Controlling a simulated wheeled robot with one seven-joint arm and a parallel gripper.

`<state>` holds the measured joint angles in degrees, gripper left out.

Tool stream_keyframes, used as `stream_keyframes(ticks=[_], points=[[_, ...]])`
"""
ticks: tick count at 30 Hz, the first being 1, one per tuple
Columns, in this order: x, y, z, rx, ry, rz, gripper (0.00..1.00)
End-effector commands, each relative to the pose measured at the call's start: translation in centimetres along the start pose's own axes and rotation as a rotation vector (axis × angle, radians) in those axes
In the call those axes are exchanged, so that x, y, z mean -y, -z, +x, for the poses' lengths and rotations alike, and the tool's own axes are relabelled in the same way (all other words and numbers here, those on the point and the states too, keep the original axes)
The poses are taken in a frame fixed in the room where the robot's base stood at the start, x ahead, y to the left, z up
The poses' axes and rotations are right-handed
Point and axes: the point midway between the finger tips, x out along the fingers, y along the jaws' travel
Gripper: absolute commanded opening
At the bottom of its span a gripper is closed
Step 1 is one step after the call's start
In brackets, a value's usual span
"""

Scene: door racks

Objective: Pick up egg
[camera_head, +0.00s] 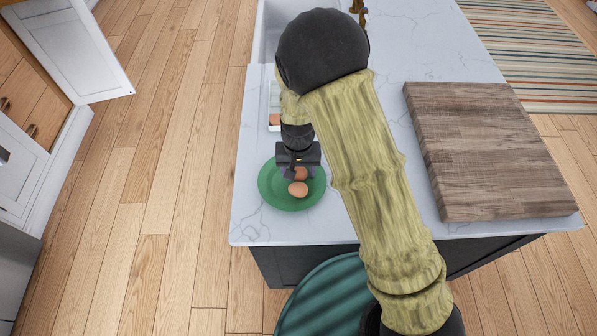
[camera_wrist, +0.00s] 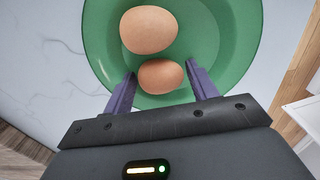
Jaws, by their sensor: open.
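Two brown eggs lie on a green plate (camera_head: 272,196) on the marble counter. In the head view, one egg (camera_head: 298,188) is in plain sight, and the other egg (camera_head: 301,173) is partly hidden by my gripper (camera_head: 297,172). In the wrist view, one egg (camera_wrist: 160,76) lies between the two fingers of my gripper (camera_wrist: 160,88). The other egg (camera_wrist: 148,30) lies just beyond it, close to or touching it. My gripper is open over the plate (camera_wrist: 238,40), with a finger on either side of the nearer egg. Whether the fingers touch it, I cannot tell.
A white container (camera_head: 274,97) with a brown item (camera_head: 274,119) inside stands behind the plate, partly hidden by my arm. A wooden cutting board (camera_head: 485,150) lies at the right. The counter (camera_head: 250,222) is clear around the plate's left and front.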

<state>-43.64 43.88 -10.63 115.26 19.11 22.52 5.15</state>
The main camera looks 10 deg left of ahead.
Motion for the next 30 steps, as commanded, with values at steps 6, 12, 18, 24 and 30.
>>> stream_keyframes(ticks=[6,12,18,24,30], points=[[0.0,0.0,0.0,0.0,0.0,0.0,0.4],[0.0,0.0,0.0,0.0,0.0,0.0,0.4],[0.0,0.0,-0.3,-0.001,0.001,0.0,0.4],[0.0,0.1,-2.3,-0.004,0.002,-0.001,0.4],[0.1,0.1,-6.0,-0.005,0.003,-0.002,0.4]])
